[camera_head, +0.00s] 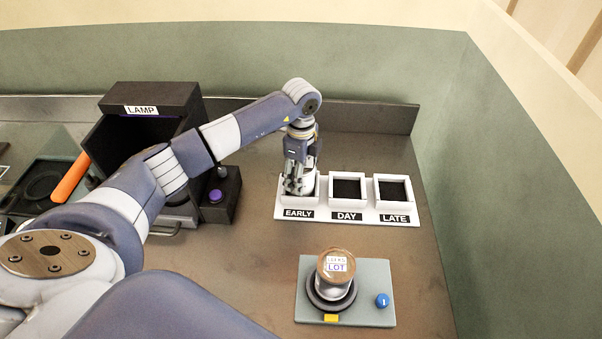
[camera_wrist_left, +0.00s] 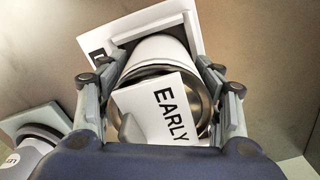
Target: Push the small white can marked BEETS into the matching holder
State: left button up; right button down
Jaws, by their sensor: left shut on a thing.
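My left gripper (camera_head: 299,186) points down over the left compartment of the white holder (camera_head: 322,214). Its compartments are marked EARLY, DAY and LATE. In the left wrist view the fingers (camera_wrist_left: 160,100) are shut on a small white can (camera_wrist_left: 158,50) with a metal-coloured end. A white label reading EARLY (camera_wrist_left: 168,108) shows on it; I see no BEETS marking. The can is at the EARLY compartment, and its bottom is hidden, so I cannot tell how deep it sits. The DAY and LATE compartments look empty. My right gripper is not in view.
A black box marked LAMP (camera_head: 150,97) stands left, behind my arm. Bare counter lies between holder and plate.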

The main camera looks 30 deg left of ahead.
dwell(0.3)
pick_arm(q)
jog(key=o, duration=1.4)
jog(key=shift+o, duration=0.2)
jog(key=o, duration=0.4)
jog(key=shift+f, duration=0.1)
